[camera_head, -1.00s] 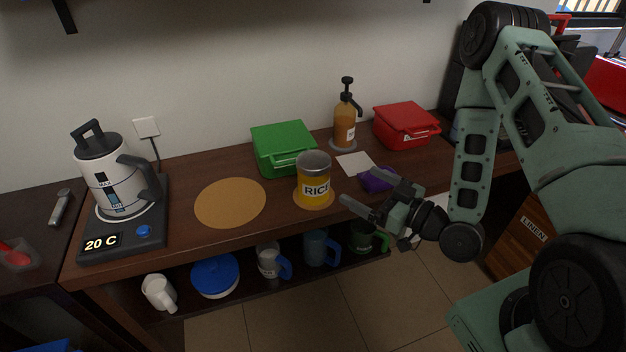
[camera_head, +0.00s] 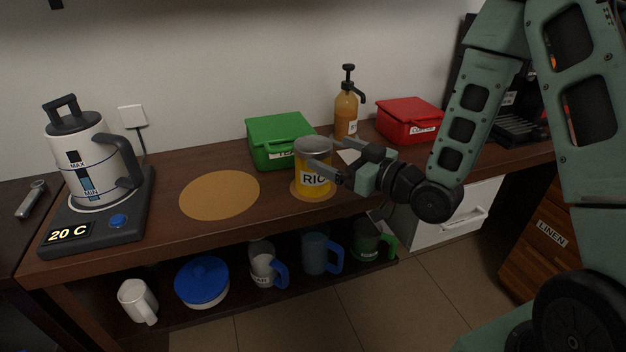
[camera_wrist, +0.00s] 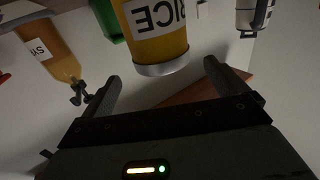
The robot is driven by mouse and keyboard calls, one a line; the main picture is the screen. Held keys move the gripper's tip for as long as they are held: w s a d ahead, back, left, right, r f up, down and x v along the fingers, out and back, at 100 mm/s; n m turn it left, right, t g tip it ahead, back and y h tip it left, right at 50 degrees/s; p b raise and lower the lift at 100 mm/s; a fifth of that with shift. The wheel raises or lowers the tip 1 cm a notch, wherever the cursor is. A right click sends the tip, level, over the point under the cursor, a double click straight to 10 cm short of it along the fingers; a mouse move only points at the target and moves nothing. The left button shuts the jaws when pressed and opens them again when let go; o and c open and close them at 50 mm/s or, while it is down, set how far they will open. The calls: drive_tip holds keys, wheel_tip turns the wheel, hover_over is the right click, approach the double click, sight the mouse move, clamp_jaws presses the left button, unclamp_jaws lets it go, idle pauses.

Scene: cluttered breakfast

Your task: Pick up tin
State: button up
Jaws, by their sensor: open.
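The tin is a yellow can (camera_head: 313,180) with a grey lid and a white label, partly readable as RICE. It stands upright on a round tan mat (camera_head: 300,194) on the wooden counter. My gripper (camera_head: 327,163) is open at the tin's right side, its fingers pointing left toward the tin; one finger overlaps the label in the head view. In the wrist view the tin (camera_wrist: 153,40) appears upside down, ahead of and between the two spread fingers (camera_wrist: 160,80). I cannot tell whether a finger touches it.
A green box (camera_head: 275,143) stands close behind the tin. A pump bottle (camera_head: 346,115) and a red box (camera_head: 408,122) stand at the back right. A kettle (camera_head: 92,165) is at the left. The round mat (camera_head: 220,195) left of the tin is bare. Mugs sit on the shelf below.

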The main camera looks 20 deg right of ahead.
sight(308, 141)
drive_tip(key=shift+x, duration=0.9)
drive_tip(key=shift+p+x, duration=0.35)
drive_tip(key=shift+x, duration=2.6)
drive_tip(key=shift+s+a+r, duration=0.1)
drive_tip(key=shift+a, duration=0.1)
drive_tip(key=shift+c, duration=0.3)
drive_tip(key=c, duration=1.3)
drive_tip(key=shift+r, duration=0.1)
wheel_tip(308, 141, up, 18)
drive_tip(key=p, duration=0.3)
